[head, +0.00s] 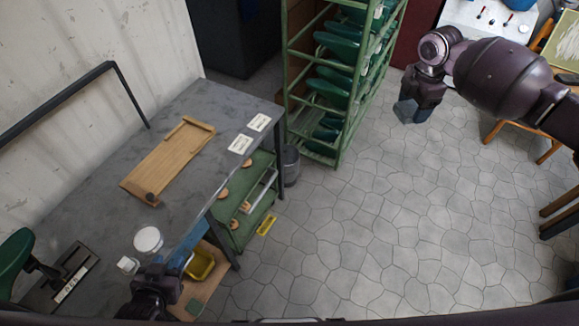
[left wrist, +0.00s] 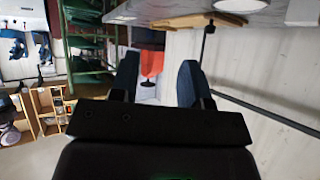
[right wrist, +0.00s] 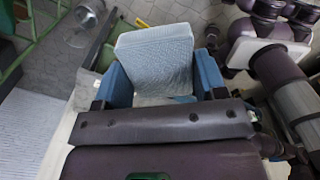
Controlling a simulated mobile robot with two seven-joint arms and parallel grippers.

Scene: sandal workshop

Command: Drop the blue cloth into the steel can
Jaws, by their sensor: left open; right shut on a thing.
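A pale blue, flat, textured cloth (right wrist: 155,58) stands between the blue fingers of my right gripper (right wrist: 163,88), which is shut on it. In the head view my right gripper (head: 411,112) hangs over the open floor at the upper right; the cloth is too small there to tell apart from the fingers. The grey steel can (head: 291,166) stands on the floor beside the table's right end, left of and well apart from the right gripper. My left gripper (head: 188,245) is over the table's front edge; its fingers (left wrist: 158,82) are apart and empty.
The grey table (head: 100,200) bears a wooden board (head: 165,165), white cards and a white round container (head: 148,240). A green rack (head: 340,150) with dark green shapes stands behind the can. A yellow bin (head: 200,264) sits below the left gripper.

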